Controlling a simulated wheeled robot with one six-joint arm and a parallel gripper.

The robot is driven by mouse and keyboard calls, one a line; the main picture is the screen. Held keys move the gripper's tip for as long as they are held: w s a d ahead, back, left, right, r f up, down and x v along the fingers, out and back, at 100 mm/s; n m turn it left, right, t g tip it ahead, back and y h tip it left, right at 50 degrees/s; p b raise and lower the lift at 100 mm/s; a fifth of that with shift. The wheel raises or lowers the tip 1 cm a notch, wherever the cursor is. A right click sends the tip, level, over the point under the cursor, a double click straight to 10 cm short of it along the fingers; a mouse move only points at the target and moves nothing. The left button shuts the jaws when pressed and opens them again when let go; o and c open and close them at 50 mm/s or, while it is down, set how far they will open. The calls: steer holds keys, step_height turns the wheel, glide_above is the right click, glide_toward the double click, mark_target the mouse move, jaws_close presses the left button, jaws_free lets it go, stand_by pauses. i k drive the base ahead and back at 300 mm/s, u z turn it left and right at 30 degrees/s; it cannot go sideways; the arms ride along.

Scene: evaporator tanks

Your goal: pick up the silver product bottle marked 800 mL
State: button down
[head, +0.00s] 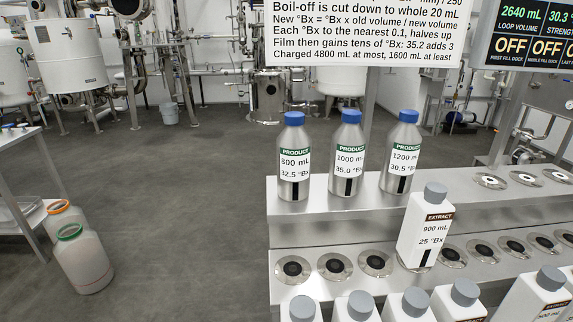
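The silver product bottle marked 800 mL (294,188) stands upright on the upper metal shelf (350,232), at the left end of a row of three. It has a blue cap, a green PRODUCT band and a white label reading 32.5 °Bx. The product bottle marked 1000 mL (347,188) stands just to its right, with a small gap. The product bottle marked 1200 mL (400,186) stands right of that. My gripper does not show in the head view.
A white extract bottle marked 900 mL (424,230) stands on the lower dock row (318,283), among empty round docks. Several grey-capped extract bottles (360,306) stand in front. A sign (365,40) hangs above the product bottles. Open floor (190,210) lies to the left.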

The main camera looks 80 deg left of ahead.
mark_target(294, 144)
steer(key=u, duration=4.3)
steer(key=i, duration=0.5)
steer(key=z, duration=2.15)
